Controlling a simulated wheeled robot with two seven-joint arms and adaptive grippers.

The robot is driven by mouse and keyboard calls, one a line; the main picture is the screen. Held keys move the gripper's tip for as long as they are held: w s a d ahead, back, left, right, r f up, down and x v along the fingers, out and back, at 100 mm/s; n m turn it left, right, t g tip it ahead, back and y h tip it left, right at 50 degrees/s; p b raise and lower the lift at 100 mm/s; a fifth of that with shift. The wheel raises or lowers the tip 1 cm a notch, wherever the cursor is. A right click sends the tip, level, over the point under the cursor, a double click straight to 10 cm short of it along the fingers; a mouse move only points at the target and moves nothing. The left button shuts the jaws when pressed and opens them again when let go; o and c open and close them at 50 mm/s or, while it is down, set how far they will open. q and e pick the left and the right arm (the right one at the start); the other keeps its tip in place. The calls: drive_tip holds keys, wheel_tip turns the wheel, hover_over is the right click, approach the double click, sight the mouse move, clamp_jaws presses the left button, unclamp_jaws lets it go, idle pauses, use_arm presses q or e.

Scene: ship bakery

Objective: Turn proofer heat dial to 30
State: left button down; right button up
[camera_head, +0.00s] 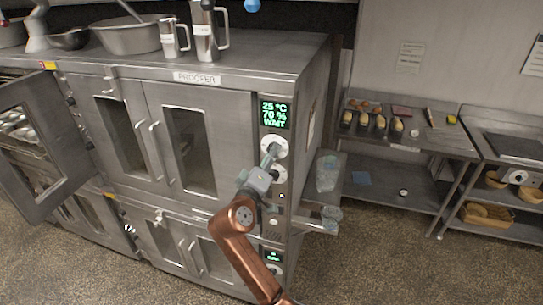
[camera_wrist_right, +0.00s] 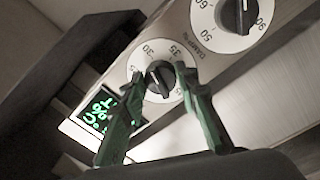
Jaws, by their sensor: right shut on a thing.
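The proofer (camera_head: 215,77) is a steel cabinet with a control strip on its right. Its green display (camera_head: 273,114) reads 25 °C, 70 %, WAIT, and part of the display shows in the right wrist view (camera_wrist_right: 104,108). The heat dial (camera_head: 276,143) is the white round dial just below the display. In the right wrist view its black knob (camera_wrist_right: 159,76) sits between the fingertips; its exact pointer setting is hard to read. My right gripper (camera_head: 270,153) is shut on this knob, and its green-grey fingers (camera_wrist_right: 160,82) flank it. My left gripper is out of view.
A second dial (camera_wrist_right: 236,14), marked with higher numbers, lies below the heat dial. Metal jugs (camera_head: 207,35) and a bowl (camera_head: 131,35) stand on the proofer. An oven door (camera_head: 40,150) hangs open at left. A steel table (camera_head: 425,140) with loaves stands right.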

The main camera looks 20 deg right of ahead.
drive_tip(key=o, duration=1.2)
drive_tip(key=v, duration=0.7)
drive_tip(key=shift+s+a, duration=0.2)
drive_tip(key=shift+s, duration=0.05)
